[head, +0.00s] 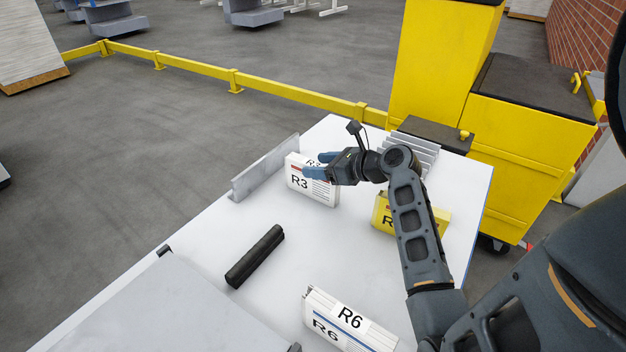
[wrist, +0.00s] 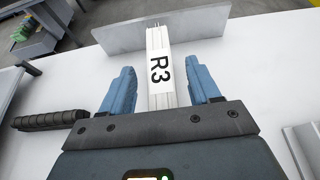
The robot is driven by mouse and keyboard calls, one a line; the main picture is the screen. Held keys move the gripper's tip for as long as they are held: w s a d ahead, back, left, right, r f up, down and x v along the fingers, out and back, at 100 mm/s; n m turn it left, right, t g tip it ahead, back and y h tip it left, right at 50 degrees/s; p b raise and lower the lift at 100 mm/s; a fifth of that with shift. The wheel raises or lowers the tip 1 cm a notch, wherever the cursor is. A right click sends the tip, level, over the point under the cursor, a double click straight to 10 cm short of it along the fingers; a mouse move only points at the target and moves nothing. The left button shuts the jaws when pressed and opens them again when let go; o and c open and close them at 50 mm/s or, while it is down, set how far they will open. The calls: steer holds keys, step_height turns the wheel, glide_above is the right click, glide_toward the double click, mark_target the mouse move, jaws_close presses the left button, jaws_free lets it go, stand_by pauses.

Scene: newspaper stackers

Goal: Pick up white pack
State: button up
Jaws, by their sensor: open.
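A white pack marked R3 (head: 312,190) stands on the white table near its far left edge, with a red mark on its face. In the wrist view its labelled top (wrist: 160,70) lies between the two blue fingers. My gripper (head: 318,166) is open, with one finger on each side of the pack and visible gaps between. A second white pack marked R6 (head: 345,322), with a blue stripe, lies at the near side of the table. A yellow pack (head: 383,212) stands right of R3, partly hidden by my arm.
A grey upright plate (head: 262,170) stands just beyond R3, also in the wrist view (wrist: 130,33). A black ridged bar (head: 255,257) lies on the table (head: 215,240). Grey metal slats (head: 415,150) and yellow cabinets (head: 530,135) stand at the back right.

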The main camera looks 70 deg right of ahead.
steer(key=shift+c, duration=0.3)
jaws_close()
stand_by(0.5)
